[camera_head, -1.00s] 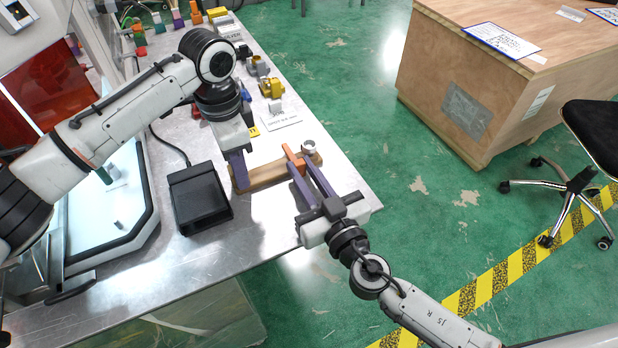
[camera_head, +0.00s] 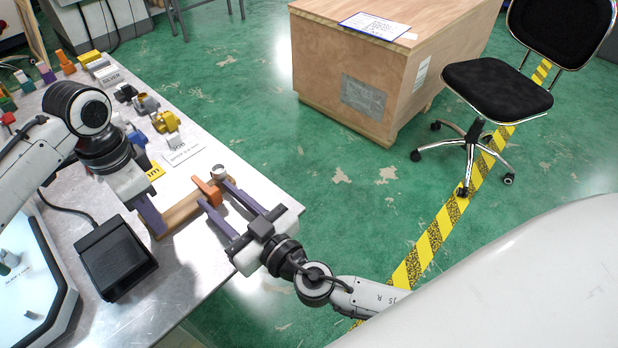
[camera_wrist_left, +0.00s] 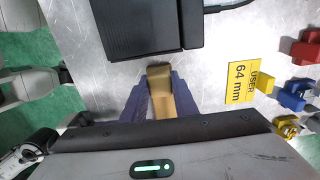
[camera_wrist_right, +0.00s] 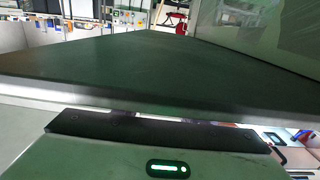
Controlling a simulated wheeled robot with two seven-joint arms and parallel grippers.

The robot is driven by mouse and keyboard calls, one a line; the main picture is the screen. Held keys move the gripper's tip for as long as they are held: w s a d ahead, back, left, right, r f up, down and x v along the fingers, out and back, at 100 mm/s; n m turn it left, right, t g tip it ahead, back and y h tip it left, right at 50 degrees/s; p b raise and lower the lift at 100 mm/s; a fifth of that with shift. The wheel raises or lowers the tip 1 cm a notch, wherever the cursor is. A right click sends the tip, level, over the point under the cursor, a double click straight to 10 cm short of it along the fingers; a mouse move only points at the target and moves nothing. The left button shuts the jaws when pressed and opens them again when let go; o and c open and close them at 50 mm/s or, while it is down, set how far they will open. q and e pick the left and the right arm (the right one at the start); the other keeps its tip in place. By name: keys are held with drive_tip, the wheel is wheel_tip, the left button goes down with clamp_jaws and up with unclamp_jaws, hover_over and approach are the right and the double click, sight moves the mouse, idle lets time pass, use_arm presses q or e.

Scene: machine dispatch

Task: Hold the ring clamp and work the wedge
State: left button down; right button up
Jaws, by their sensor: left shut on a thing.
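The ring clamp, a long wooden body (camera_head: 182,211), lies at the table's right edge. An orange wedge (camera_head: 209,193) sits across it near its far end, and a silver ring (camera_head: 218,172) is at that end. My left gripper (camera_head: 155,226) is shut on the near end of the wooden body; the left wrist view shows the wood (camera_wrist_left: 160,80) between its purple fingers. My right gripper (camera_head: 213,190) is open, its purple fingers apart with the orange wedge between or just beyond their tips; contact cannot be told.
A black box (camera_head: 115,258) stands left of the clamp. A yellow "USER 64 mm" card (camera_wrist_left: 240,82), a white card (camera_head: 187,151) and several coloured parts lie behind. A wooden crate (camera_head: 375,75) and chair (camera_head: 497,88) stand on the green floor to the right.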

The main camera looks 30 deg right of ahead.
drive_tip(key=v, duration=1.4)
drive_tip(key=x, duration=1.4)
drive_tip(key=shift+w+a, duration=0.15)
drive_tip(key=shift+w, duration=0.2)
drive_tip(key=v, duration=1.5)
drive_tip(key=w+d+m+g+h, duration=0.1)
drive_tip(key=w+d+h, duration=0.25)
drive_tip(key=d, duration=0.25)
drive_tip(key=w+d+m+h, duration=0.1)
drive_tip(key=w+d+h, duration=0.1)
drive_tip(key=d+h, duration=0.35)
drive_tip(key=s+d+f+g+y, duration=0.1)
drive_tip(key=s+f+g, duration=0.2)
drive_tip(key=f, duration=0.6)
drive_tip(key=shift+s+d+n+g+y, duration=0.2)
drive_tip(key=shift+s+n+g+y, duration=0.1)
drive_tip(key=shift+y, duration=0.1)
